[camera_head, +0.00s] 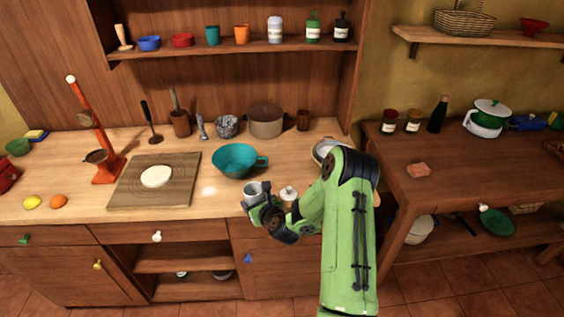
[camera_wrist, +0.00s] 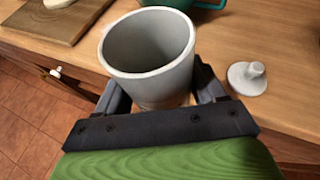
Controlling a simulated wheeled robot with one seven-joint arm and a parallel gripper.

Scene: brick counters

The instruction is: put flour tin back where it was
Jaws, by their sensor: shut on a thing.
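My gripper (camera_wrist: 162,92) is shut on a pale grey, open-topped tin (camera_wrist: 150,50), which I take to be the flour tin; no label shows. In the wrist view its lid is off and the inside I can see looks empty, though its bottom is hidden. In the head view the tin (camera_head: 253,190) is near the counter's front edge, roughly upright. I cannot tell if it touches the counter. A white knobbed lid (camera_wrist: 247,77) lies on the counter to the right of the tin; it also shows in the head view (camera_head: 289,193).
A teal pan (camera_head: 236,161) sits just behind the tin. A wooden board with dough (camera_head: 155,177) is to the left. The upper shelf (camera_head: 190,50) holds cups and several labelled containers. My arm partly hides a pale bowl (camera_head: 325,150) on the right.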

